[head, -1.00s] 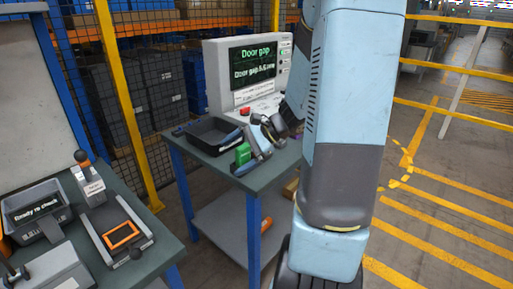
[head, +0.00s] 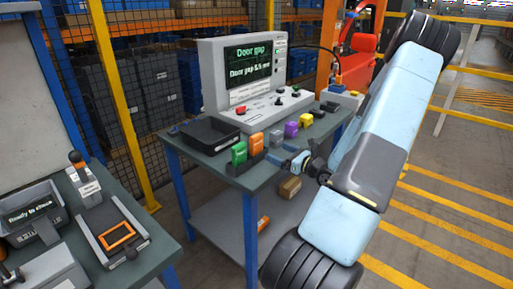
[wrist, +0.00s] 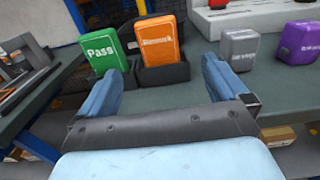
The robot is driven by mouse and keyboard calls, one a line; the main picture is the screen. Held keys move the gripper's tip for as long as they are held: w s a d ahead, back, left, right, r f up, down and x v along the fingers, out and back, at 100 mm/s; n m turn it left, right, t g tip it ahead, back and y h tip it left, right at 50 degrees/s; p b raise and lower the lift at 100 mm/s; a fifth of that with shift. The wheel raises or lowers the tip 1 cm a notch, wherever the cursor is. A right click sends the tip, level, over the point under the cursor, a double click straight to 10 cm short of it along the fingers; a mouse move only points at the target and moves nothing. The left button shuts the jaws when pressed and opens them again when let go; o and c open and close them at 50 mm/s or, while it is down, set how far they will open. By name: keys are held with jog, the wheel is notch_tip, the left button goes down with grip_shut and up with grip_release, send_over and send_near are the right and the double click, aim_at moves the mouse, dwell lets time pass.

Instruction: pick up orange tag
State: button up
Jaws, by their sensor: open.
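The orange tag (head: 256,143) stands upright in a dark holder on the grey-green table, just right of the green tag (head: 239,153). In the wrist view the orange tag (wrist: 161,42) is beyond my fingertips, between them in the picture, with white lettering. The green tag, lettered "Pass" (wrist: 101,47), stands left of it, beyond the left finger. My gripper (wrist: 160,68) is open and empty, its two blue fingers apart and pointing at the holder. In the head view my gripper (head: 290,155) is at the table's front edge, to the right of the orange tag.
A grey tag (head: 276,139), a purple tag (head: 291,129) and a yellow tag (head: 305,119) stand farther right along the table. A black tray (head: 203,134) lies left of the tags. A console (head: 245,75) with a screen stands behind them.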

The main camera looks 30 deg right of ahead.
aim_at(253, 141)
jog(key=x, duration=1.3)
jog(key=shift+w+a, duration=0.2)
jog(key=shift+w, duration=0.1)
jog(key=c, duration=1.1)
